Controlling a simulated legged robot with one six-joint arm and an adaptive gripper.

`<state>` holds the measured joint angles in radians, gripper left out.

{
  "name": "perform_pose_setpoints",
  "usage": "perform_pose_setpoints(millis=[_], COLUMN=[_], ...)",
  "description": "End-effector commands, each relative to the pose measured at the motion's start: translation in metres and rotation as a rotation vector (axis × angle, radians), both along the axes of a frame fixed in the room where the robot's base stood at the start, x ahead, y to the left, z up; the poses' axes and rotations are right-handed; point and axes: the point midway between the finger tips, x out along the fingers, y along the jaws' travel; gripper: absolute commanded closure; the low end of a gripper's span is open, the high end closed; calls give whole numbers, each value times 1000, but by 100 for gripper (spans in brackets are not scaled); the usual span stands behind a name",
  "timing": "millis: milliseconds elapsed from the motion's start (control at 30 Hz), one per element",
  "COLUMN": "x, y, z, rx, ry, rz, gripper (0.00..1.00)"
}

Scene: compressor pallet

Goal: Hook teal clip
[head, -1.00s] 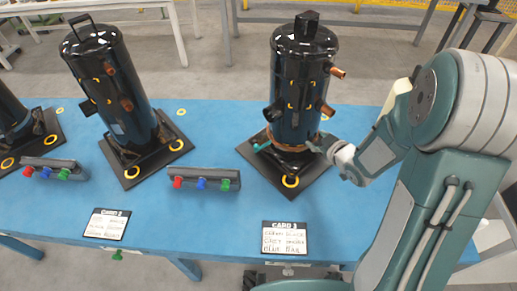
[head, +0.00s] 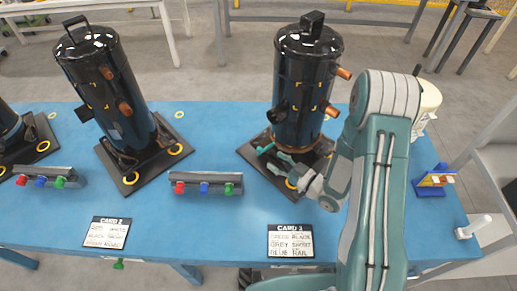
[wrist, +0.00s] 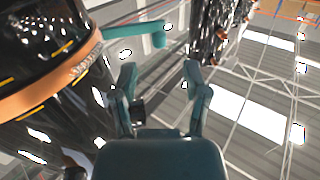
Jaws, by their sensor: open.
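The teal clip (head: 264,149) sits low on the right black compressor (head: 302,85), at the left of its copper-coloured lower band. In the wrist view the teal clip (wrist: 136,34) is a bar with a downturned end, above and ahead of the fingers. My gripper (head: 279,163) is open and empty, in front of the compressor's base and just right of the clip. In the wrist view my gripper (wrist: 160,85) shows both fingers spread, with the compressor (wrist: 60,110) close on the left. I see no contact between the fingers and the clip.
A black base plate (head: 252,154) with yellow rings lies under the compressor. A rack with red, blue and green knobs (head: 206,184) is to the left. Card 3 (head: 290,241) lies in front. A second compressor (head: 105,85) stands at left.

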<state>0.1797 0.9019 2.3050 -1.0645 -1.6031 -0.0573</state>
Motion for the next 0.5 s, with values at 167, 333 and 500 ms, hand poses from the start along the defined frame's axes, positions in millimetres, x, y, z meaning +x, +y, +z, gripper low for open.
perform_pose_setpoints(millis=[167, 333, 500], x=[22, 38, 46], y=[27, 45, 54], z=[0, 0, 0], rx=[0, 0, 0], ry=[-2, -1, 0], rz=[3, 1, -1], gripper=[40, 40, 40])
